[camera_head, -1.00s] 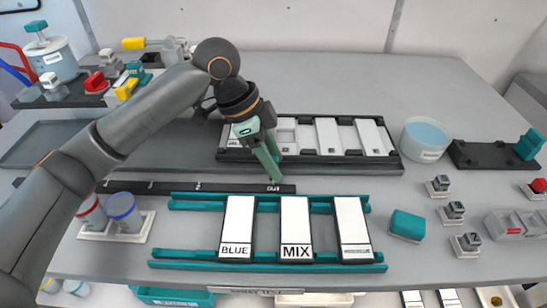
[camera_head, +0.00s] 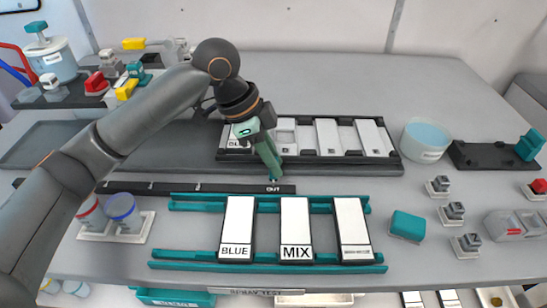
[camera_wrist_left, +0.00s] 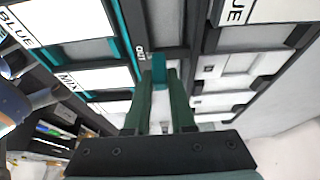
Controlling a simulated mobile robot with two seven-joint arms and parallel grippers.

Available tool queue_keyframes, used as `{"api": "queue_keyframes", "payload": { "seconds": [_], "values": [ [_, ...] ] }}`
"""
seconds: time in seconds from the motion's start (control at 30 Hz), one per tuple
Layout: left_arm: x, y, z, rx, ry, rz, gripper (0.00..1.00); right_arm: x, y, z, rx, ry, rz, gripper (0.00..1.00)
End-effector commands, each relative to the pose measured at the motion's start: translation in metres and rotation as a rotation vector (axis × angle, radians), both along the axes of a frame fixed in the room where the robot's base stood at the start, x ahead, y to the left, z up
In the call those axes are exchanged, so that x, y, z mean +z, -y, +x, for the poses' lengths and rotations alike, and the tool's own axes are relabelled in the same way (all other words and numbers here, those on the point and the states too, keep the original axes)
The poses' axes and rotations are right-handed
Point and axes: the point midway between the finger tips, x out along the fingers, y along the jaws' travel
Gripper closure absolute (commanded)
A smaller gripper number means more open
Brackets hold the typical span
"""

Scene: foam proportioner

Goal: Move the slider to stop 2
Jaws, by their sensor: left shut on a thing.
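My left gripper (camera_head: 275,176) reaches down to the right end of a long black rail (camera_head: 225,188). The rail has small white marks along it and the word OUT near its right end. In the left wrist view the gripper (camera_wrist_left: 160,85) is shut on a small teal block (camera_wrist_left: 159,68), which appears to be the slider, beside the OUT label. In the head view the fingers hide this block. The marks are too small for me to read as stop numbers. My right gripper is not in view.
A teal rack (camera_head: 205,256) with white BLUE and MIX plates lies in front of the rail. A black tray of white plates (camera_head: 395,167) stands just behind the gripper. Red and blue lidded cups (camera_head: 122,207) stand near the rail's left part.

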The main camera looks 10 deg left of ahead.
Motion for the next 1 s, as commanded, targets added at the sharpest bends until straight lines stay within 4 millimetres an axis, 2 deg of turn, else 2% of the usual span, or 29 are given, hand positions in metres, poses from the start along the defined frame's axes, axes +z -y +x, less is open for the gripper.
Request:
{"api": "queue_keyframes", "payload": {
  "seconds": [0.77,0.87,1.0],
  "values": [
    [0.000,0.000,-0.001,-0.002,-0.001,0.000,1.00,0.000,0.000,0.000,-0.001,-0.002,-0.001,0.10],
    [0.002,-0.008,-0.002,0.002,-0.004,-0.001,1.00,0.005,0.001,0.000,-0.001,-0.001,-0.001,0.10],
    [0.004,-0.036,-0.007,0.005,-0.006,0.000,1.00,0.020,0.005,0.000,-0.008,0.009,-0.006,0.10]
  ]
}}
